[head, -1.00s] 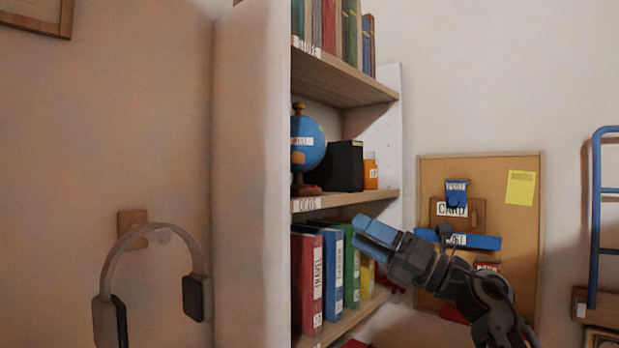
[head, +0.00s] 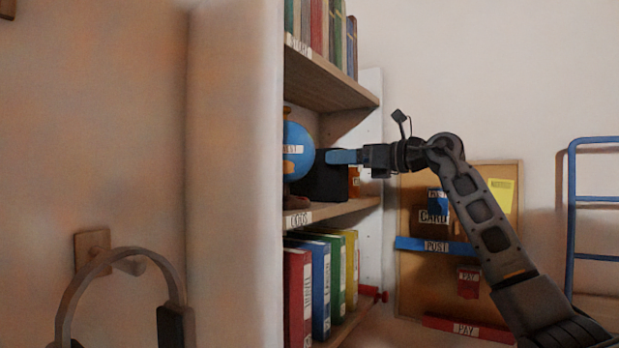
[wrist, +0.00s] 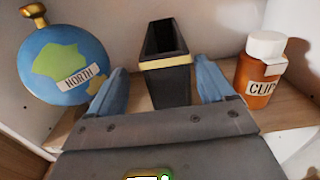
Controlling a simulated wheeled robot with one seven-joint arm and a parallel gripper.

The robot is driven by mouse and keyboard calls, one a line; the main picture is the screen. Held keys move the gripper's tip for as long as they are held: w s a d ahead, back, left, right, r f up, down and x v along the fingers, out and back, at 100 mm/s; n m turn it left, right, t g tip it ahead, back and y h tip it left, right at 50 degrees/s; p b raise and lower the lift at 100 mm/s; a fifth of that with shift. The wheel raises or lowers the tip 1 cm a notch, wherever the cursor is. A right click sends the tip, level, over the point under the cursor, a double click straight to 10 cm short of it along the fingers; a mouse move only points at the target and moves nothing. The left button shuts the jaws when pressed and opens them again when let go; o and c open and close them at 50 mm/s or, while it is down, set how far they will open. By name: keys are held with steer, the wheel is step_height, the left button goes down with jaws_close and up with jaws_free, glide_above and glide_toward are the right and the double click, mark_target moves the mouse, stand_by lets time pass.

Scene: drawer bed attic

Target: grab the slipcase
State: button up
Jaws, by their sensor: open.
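The slipcase is a black open-topped box with a gold band. It stands upright on the middle shelf in the wrist view (wrist: 167,83) and shows dark in the head view (head: 322,183), partly covered by my gripper. My gripper (wrist: 163,90) has two blue fingers, open, one on each side of the slipcase. Gaps show between the fingers and the box, so it is not gripped. In the head view my gripper (head: 340,157) reaches into the shelf from the right. The lower part of the slipcase is hidden behind the gripper body.
A blue globe (wrist: 62,68) labelled NORTH stands left of the slipcase. An orange bottle (wrist: 260,72) with a white cap, labelled CLIP, stands to the right. The shelf above (head: 325,82) holds books. Binders (head: 320,285) stand below. Headphones (head: 120,260) hang on the left.

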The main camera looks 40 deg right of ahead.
mark_target(313, 175)
steer(key=x, duration=0.2)
steer(key=p+x, duration=0.2)
steer(key=x, duration=0.1)
steer(key=shift+w+d+r, duration=0.25)
steer(key=shift+w+r, duration=0.05)
steer(key=shift+w, duration=0.2)
jaws_close()
stand_by(0.4)
